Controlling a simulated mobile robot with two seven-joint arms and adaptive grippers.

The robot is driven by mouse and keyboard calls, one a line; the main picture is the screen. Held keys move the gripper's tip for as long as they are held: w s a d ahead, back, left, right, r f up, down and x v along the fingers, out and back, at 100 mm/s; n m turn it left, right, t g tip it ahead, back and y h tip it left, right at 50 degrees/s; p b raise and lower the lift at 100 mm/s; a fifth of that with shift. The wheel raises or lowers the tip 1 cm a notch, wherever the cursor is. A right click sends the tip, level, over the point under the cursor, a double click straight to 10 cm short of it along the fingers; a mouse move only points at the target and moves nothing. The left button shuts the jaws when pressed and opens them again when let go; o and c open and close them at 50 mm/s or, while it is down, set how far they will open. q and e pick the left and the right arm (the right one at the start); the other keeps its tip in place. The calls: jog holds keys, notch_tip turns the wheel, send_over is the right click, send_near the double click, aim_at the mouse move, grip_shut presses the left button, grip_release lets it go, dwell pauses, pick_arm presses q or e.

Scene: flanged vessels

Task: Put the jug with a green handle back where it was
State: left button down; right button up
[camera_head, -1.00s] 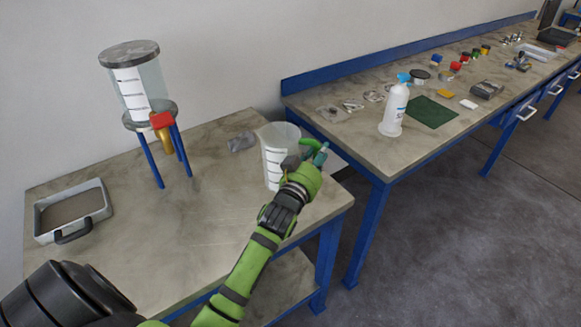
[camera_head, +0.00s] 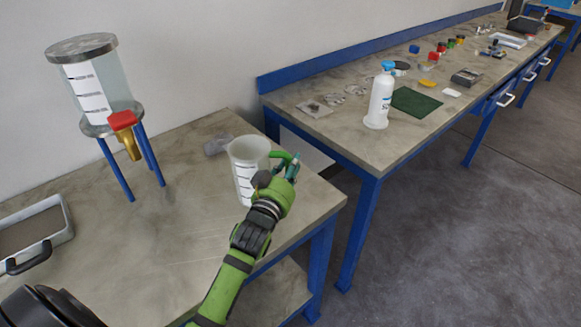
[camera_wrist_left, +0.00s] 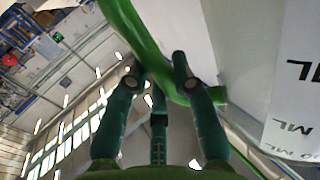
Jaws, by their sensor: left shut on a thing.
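The jug (camera_head: 246,164) is white and translucent, with a scale label on its side and a green handle (camera_head: 284,158) at its right. It is upright over the right part of the near table; I cannot tell whether its base touches the top. My left gripper (camera_head: 290,172) is at the jug's right side, shut on the green handle. In the left wrist view the fingers (camera_wrist_left: 165,88) close around the green handle (camera_wrist_left: 140,40), with the jug's wall (camera_wrist_left: 240,60) beside them. The gripper and wrist hide part of the jug's lower right side. My right gripper is not in view.
A flanged vessel (camera_head: 88,80) with a red and brass valve stands on blue legs at the left. A grey tray (camera_head: 62,236) lies at the left edge. A small grey object (camera_head: 216,145) lies behind the jug. A second bench holds a white bottle (camera_head: 379,98) and a green mat (camera_head: 414,102).

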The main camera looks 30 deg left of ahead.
pick_arm(q)
jog(key=shift+s+f, duration=0.1)
jog(key=c, duration=1.4)
grip_release()
jog(key=shift+f, duration=0.1)
jog(key=shift+c, duration=0.2)
jog(key=o, duration=0.4)
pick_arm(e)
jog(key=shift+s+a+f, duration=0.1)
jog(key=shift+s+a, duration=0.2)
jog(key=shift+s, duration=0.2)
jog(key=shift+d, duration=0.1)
